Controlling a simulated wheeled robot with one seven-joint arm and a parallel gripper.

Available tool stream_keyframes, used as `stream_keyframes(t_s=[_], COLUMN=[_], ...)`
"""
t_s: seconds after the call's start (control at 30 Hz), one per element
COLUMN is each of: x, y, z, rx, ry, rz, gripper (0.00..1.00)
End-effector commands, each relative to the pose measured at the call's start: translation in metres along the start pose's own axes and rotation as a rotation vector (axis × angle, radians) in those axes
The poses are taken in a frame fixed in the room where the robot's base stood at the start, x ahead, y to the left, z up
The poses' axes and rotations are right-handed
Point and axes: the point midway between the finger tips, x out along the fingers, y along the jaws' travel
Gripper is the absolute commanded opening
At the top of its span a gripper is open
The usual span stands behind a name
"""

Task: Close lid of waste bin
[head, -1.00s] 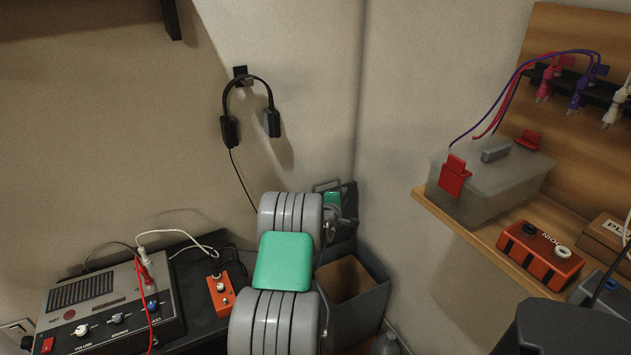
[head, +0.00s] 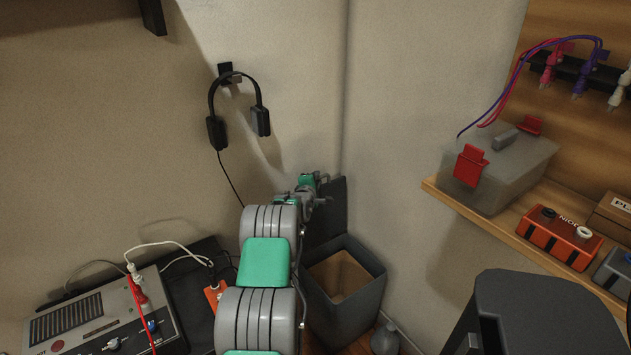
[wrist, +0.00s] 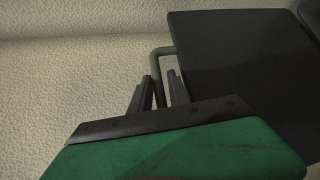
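The waste bin (head: 368,292) is a dark grey square bin on the floor in the corner, with its top open. Its dark lid (head: 332,212) stands raised at the back of the bin, and fills the upper right of the wrist view (wrist: 240,65). A grey bar handle (wrist: 157,60) loops out from the lid's left edge. My gripper (wrist: 160,90) has its two dark fingers apart, one on each side of the handle's lower part; I cannot tell whether they touch it. In the head view my gripper (head: 318,188) is small, beside the lid, partly hidden by my arm.
A wooden shelf (head: 480,220) on the right holds a grey box (head: 505,170) and an orange box (head: 550,238). Headphones (head: 238,105) hang on the wall. A control box (head: 100,315) lies at lower left. A bottle (head: 384,338) stands by the bin.

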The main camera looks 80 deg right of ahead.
Motion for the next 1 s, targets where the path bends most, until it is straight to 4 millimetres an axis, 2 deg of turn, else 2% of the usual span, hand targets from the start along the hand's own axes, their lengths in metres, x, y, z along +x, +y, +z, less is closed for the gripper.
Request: stream_keyframes(t_s=[0.17, 0.47, 1.0], x=[0.0000, -0.0004, -0.0006], y=[0.0010, 0.0009, 0.0004], z=[-0.0008, -0.0016, -0.0024], rx=[0.000, 0.000, 0.000], ry=[0.001, 0.002, 0.003], rz=[0.001, 0.001, 0.000], gripper=[0.22, 0.00, 0.00])
